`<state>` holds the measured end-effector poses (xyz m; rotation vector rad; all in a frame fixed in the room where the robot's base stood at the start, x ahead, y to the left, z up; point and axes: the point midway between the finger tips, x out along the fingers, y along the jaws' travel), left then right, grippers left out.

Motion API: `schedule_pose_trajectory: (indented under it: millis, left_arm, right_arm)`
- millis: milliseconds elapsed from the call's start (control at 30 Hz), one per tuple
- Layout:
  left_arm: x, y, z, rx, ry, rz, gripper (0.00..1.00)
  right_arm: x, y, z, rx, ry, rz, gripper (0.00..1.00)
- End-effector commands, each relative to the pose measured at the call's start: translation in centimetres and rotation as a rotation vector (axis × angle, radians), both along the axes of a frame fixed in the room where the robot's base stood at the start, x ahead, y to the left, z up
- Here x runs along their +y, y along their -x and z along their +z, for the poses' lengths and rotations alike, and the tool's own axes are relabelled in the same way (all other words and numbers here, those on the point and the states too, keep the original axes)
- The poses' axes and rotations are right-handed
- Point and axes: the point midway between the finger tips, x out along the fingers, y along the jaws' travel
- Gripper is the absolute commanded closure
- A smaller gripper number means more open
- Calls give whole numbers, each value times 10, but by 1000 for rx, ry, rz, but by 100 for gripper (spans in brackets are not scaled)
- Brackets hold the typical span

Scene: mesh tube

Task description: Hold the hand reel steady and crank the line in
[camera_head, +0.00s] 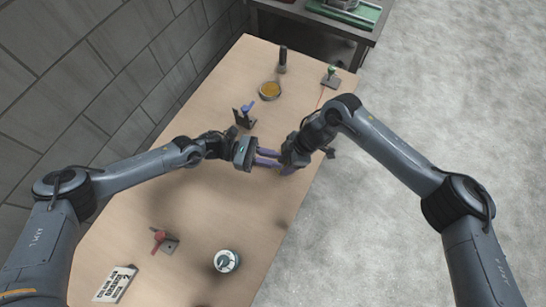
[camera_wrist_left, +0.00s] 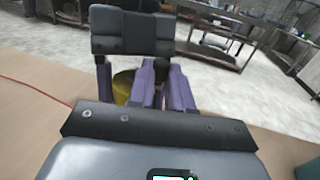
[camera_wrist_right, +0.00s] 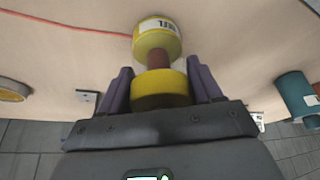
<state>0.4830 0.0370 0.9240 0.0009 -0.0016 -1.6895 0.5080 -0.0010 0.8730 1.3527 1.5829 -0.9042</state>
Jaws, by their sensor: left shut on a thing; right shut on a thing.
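The yellow hand reel (camera_wrist_right: 159,88) has a brown middle and a labelled yellow end, and shows best in the right wrist view. My right gripper (camera_wrist_right: 160,85) has its purple fingers on either side of the nearer yellow part. In the left wrist view, part of the reel's yellow side (camera_wrist_left: 123,87) shows behind the fingers. My left gripper (camera_wrist_left: 163,85) is shut around a small dark round piece, which looks like the crank knob (camera_wrist_left: 178,75). In the head view the left gripper (camera_head: 268,158) and right gripper (camera_head: 287,163) meet and hide the reel. The red line (camera_wrist_right: 60,22) runs across the table.
A green-topped clamp (camera_head: 331,75), dark cylinder (camera_head: 283,60), amber dish (camera_head: 270,91) and blue-handled stand (camera_head: 244,115) are at the far end. A red-handled clamp (camera_head: 164,240), teal-and-white roll (camera_head: 226,261) and printed card (camera_head: 115,283) lie near. A grey wall borders the table's left.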

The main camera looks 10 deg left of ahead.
Motion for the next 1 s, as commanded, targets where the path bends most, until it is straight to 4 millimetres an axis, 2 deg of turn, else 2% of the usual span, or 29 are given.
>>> schedule_pose_trajectory:
  millis: [167,600,1000]
  left_arm:
    - [0,-3,-1,-2,-2,-59,100]
    - [6,-16,-2,2,-3,-369,100]
    - [8,-16,-1,1,-4,-406,100]
  right_arm:
    - [0,0,0,-1,0,0,70]
    - [0,0,1,-1,-1,1,70]
    - [0,0,1,-1,-1,0,70]
